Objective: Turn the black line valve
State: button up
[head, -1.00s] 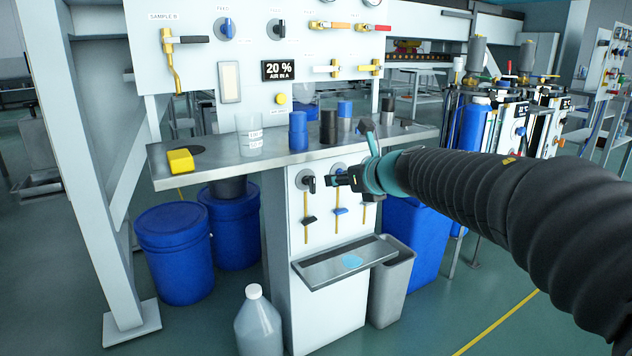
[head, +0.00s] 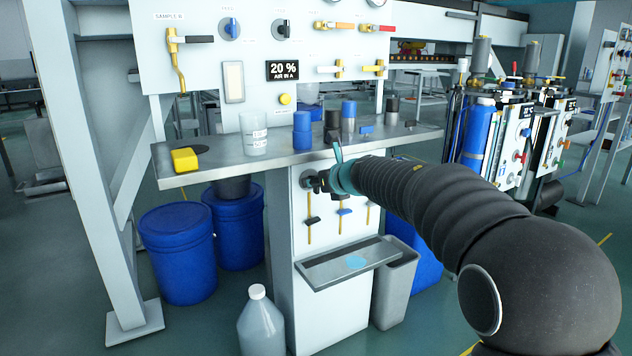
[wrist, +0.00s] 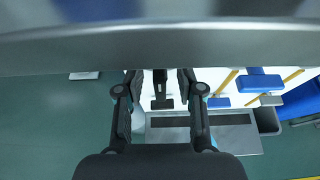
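The black line valve (head: 307,181) is at the upper left of the white lower panel, under the steel shelf, with my gripper (head: 322,182) right at it. My gripper and arm partly hide it and the valves beside it. In the wrist view, my gripper (wrist: 160,76) is open, its two dark fingers apart. A black upright part with a wider black foot (wrist: 161,103) shows between and beyond the fingers, with a gap on each side. I cannot tell whether any finger touches the valve.
The steel shelf (head: 218,163) runs just above my gripper and carries bottles and a yellow block (head: 185,160). A blue handle (wrist: 262,80) is to the right in the wrist view. A drip tray (head: 322,270) and grey bin (head: 395,290) stand below.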

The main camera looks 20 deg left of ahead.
grip_shut()
jog(key=shift+g+p, duration=0.3)
jog(key=shift+p, duration=0.05)
jog(key=shift+w+r+m+y+p, duration=0.15)
jog(key=shift+m+y+p, duration=0.15)
jog(key=shift+m+p, duration=0.25)
jog(key=m+g+y+p, duration=0.1)
jog(key=m+y, duration=0.1)
jog(key=m, duration=0.2)
jog(key=f+m+g+y+p, duration=0.1)
jog(key=m+y, duration=0.1)
jog(key=m, duration=0.2)
jog(key=m+y+p, duration=0.1)
jog(key=m+y, duration=0.1)
jog(key=m, duration=0.2)
jog(key=shift+w+d+f+g, duration=0.2)
jog(key=shift+w+d+g, duration=0.15)
jog(key=shift+w+g, duration=0.05)
jog(key=shift+m+y, duration=0.25)
jog(key=shift+y, duration=0.05)
